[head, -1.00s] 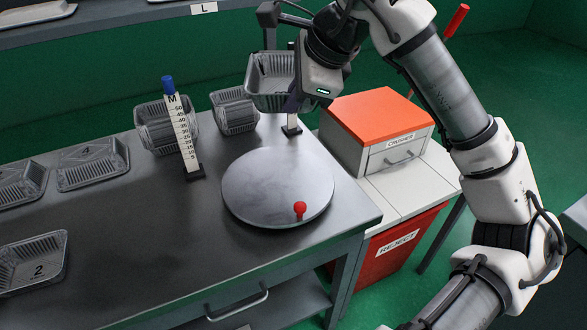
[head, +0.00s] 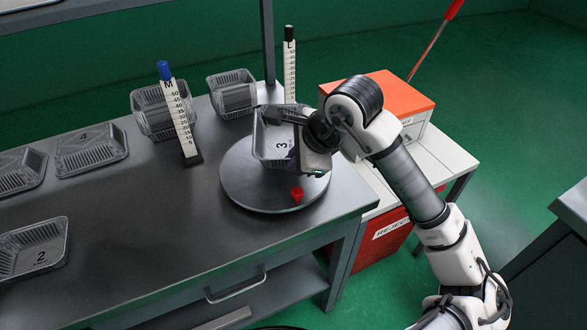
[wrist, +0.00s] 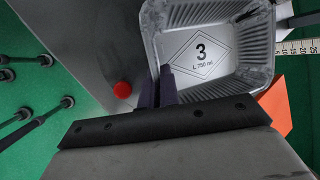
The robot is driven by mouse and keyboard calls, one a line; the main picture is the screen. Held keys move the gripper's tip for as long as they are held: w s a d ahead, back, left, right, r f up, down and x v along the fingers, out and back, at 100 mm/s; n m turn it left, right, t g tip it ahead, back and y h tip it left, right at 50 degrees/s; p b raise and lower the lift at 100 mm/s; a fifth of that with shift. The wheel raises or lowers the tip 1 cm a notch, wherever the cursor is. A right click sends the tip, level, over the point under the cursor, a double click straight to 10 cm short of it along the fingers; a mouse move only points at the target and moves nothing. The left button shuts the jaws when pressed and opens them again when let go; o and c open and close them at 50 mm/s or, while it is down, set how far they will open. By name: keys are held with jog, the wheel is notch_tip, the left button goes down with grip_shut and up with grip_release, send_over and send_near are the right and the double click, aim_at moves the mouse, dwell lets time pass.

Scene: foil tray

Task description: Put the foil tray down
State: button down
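The foil tray (head: 268,141) marked 3 is at my gripper (head: 293,158), over the back part of the round grey disc (head: 245,190) on the bench. I cannot tell whether its base touches the disc. In the wrist view, the dark fingers of my gripper (wrist: 157,85) are close together at the near wall of the foil tray (wrist: 215,75), holding its rim. Its inside shows empty, with the label facing up. The gripper body hides the tray's right end in the head view.
A red knob (head: 297,195) stands at the disc's front edge. Gauge posts M (head: 180,110) and L (head: 290,70) stand behind. Stacked trays (head: 155,112) and tray 2 (head: 36,250) are leftward. The orange-topped crusher (head: 390,95) is behind right. The bench's front middle is clear.

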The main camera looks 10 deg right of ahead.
jog(key=shift+f, duration=1.75)
jog(key=shift+f, duration=0.15)
jog(key=c, duration=1.6)
grip_release()
jog(key=shift+c, duration=0.2)
jog(key=shift+r, duration=0.3)
jog(key=shift+s+d+r, duration=0.15)
jog(key=shift+d+r, duration=0.05)
jog(key=shift+r, duration=0.05)
jog(key=b+v, duration=0.2)
jog(key=v, duration=0.9)
jog(key=shift+r, duration=0.1)
